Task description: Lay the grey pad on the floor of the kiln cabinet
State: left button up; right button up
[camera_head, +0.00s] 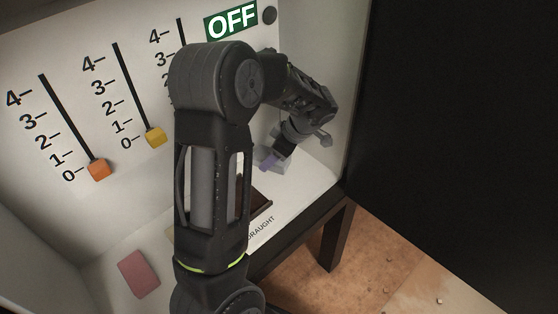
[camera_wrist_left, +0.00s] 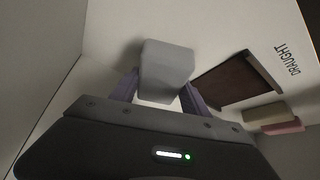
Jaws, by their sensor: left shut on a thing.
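The grey pad (camera_wrist_left: 166,68) is a rounded light grey block between the two purple fingers of my left gripper (camera_wrist_left: 160,92) in the left wrist view. The gripper is shut on it. In the head view my left gripper (camera_head: 272,160) is low inside the white kiln cabinet (camera_head: 110,225), near its right end. The pad is close to the white floor; I cannot tell whether it touches. My arm hides the middle of the cabinet in the head view. My right gripper is not in view.
A pink pad (camera_head: 138,273) lies on the cabinet floor at left, a beige pad (camera_wrist_left: 268,113) beside it. A dark brown draught opening (camera_wrist_left: 236,82) lies between these and the gripper. The back panel has sliders with orange (camera_head: 99,170) and yellow (camera_head: 155,137) knobs.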

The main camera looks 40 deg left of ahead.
pick_arm(q)
jog(key=shift+f, duration=1.15)
jog(key=shift+f+b, duration=0.3)
jog(key=shift+b, duration=0.15)
jog(key=o, duration=1.4)
jog(key=shift+r, duration=0.1)
jog(key=shift+c, duration=0.2)
jog(key=shift+r, duration=0.1)
jog(key=shift+r+p, duration=0.2)
jog(key=shift+p, duration=0.25)
jog(key=v, duration=0.7)
jog(key=shift+r, duration=0.2)
jog(key=shift+d, duration=0.1)
